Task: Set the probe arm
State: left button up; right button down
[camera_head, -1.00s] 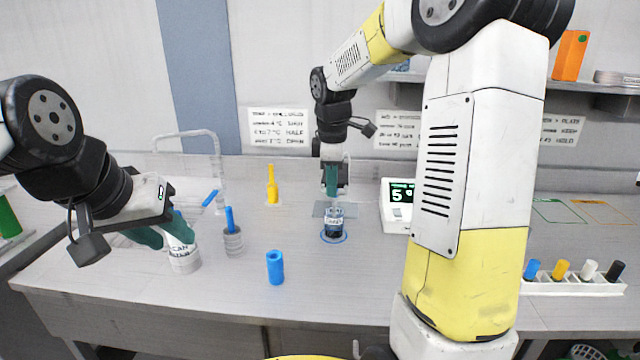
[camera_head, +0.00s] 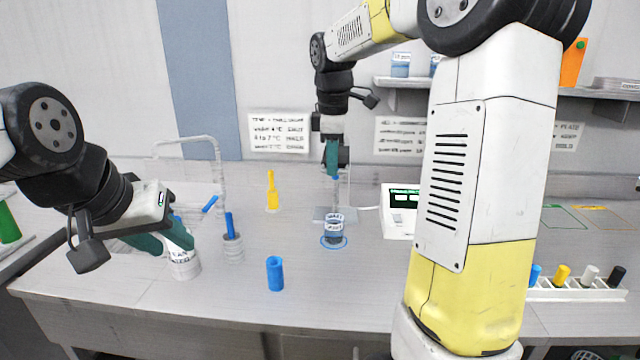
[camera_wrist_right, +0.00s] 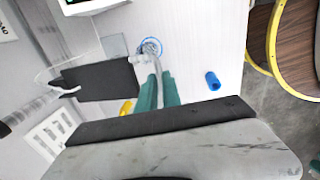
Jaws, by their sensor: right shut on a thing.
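In the head view my right gripper (camera_head: 332,160) points down above the labelled beaker of blue liquid (camera_head: 333,232), clear of its rim. Its teal fingers are shut on the probe arm; in the right wrist view the grey arm (camera_wrist_right: 158,70) shows between the fingertips (camera_wrist_right: 158,92). The thin probe stand post (camera_head: 348,190) rises behind the gripper. The beaker stands inside a blue ring; it shows in the right wrist view too (camera_wrist_right: 151,48). My left gripper (camera_head: 162,238) is at the white labelled can (camera_head: 185,266); whether it grips the can is hidden.
A meter with a dark display (camera_head: 401,210) stands right of the beaker. A rack of coloured caps (camera_head: 575,289) is at right.

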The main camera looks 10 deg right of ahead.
jog(key=shift+r, duration=1.35)
jog(key=c, duration=2.2)
grip_release()
jog(key=c, duration=1.5)
grip_release()
jog(key=shift+f, duration=0.1)
jog(key=r, duration=0.2)
jog(key=s+r, duration=0.1)
jog(key=r, duration=0.4)
jog(key=shift+s+a+r, duration=0.15)
jog(key=shift+r, duration=0.2)
